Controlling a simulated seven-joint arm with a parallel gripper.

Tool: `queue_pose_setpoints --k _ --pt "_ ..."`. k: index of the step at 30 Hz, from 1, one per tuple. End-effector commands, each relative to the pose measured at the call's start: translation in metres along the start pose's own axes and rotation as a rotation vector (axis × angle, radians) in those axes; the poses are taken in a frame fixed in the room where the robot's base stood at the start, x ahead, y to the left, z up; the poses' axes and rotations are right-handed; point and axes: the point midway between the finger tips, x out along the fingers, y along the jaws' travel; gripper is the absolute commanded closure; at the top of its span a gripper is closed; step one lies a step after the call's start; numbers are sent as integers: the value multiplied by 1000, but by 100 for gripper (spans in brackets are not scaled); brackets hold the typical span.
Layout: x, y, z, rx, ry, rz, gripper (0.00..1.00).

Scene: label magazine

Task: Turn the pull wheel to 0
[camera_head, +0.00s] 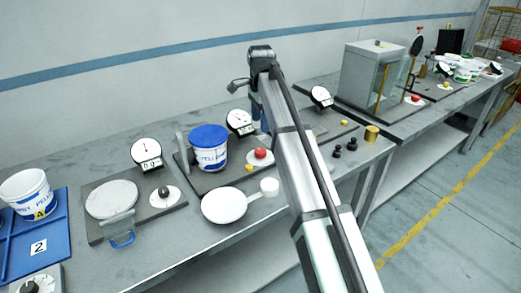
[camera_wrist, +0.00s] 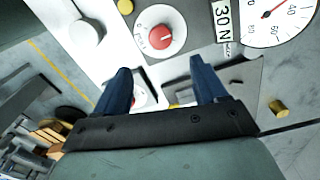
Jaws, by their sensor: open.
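The wheel, a red knob (camera_wrist: 161,37) with a pale pointer mark on a round white dial (camera_wrist: 178,18) with small markings, is at the upper middle of the wrist view. In the head view the red knob (camera_head: 260,153) sits in front of a gauge (camera_head: 240,122). My gripper (camera_wrist: 162,76) is open, its two blue fingers apart and below the dial in the wrist view, not closed on the knob. A display (camera_wrist: 222,20) beside the dial reads 30 N. The gauge face (camera_wrist: 278,14) has a red needle and is cut off. The dial's markings are too small to read surely.
A white cup (camera_wrist: 86,33) and a yellow knob (camera_wrist: 125,5) are near the dial. A blue-lidded bucket (camera_head: 209,148) and white pan (camera_head: 224,206) stand close by. Black weights (camera_head: 338,151) and a brass cylinder (camera_head: 371,133) stand to the right.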

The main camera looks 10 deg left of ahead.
Motion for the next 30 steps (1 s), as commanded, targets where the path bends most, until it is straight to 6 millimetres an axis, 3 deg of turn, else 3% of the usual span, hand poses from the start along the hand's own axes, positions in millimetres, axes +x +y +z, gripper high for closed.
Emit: queue_pose_setpoints --k 18,24,30 --pt "103 1 0 -3 -2 0 29" --pt "120 0 0 -3 -2 -2 29" --pt "125 0 0 -3 -2 -2 29"
